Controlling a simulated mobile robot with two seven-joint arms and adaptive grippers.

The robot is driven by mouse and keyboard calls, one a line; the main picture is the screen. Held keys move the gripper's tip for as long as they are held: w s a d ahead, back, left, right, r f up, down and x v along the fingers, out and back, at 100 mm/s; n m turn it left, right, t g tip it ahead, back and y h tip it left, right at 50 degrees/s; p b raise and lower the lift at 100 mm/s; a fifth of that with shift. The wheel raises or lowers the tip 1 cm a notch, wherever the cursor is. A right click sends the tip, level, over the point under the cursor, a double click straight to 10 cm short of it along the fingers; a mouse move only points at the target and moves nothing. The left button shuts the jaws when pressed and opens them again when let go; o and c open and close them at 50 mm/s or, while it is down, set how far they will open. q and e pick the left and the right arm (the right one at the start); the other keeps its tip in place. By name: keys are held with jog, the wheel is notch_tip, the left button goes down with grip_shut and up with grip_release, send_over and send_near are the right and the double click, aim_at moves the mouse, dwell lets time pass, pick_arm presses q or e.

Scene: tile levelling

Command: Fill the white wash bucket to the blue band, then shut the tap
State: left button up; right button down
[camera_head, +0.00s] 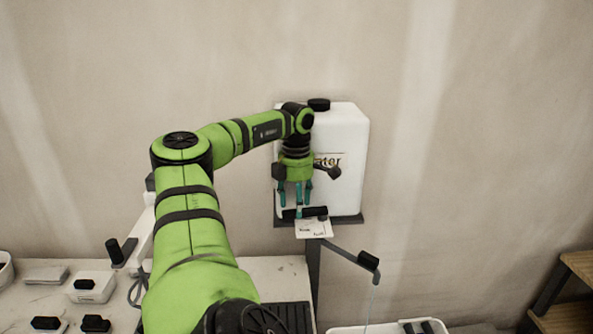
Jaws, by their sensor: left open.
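A white water tank (345,185) stands against the wall, part of its lettering hidden by my arm. My left gripper (296,204) is open in front of the tank's lower left, teal fingers pointing down. A black tap handle (315,211) lies just at its fingertips; I cannot tell whether they touch. A dark spout (345,252) runs to the lower right and ends in a black nozzle (369,261). A thin pale stream (374,298) falls from it toward a white bucket (345,330), cut off by the bottom edge. No blue band or water level shows. My right gripper is out of view.
A small label card (313,229) hangs below the handle. A pale bench (275,270) at left carries white trays (92,287) and black-handled pieces (95,323). A wooden shelf (575,290) stands at right. The wall area right of the tank is clear.

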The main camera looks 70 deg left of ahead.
pick_arm(q)
notch_tip(320, 180, up, 11)
dwell(0.6)
jog(key=shift+f, duration=0.1)
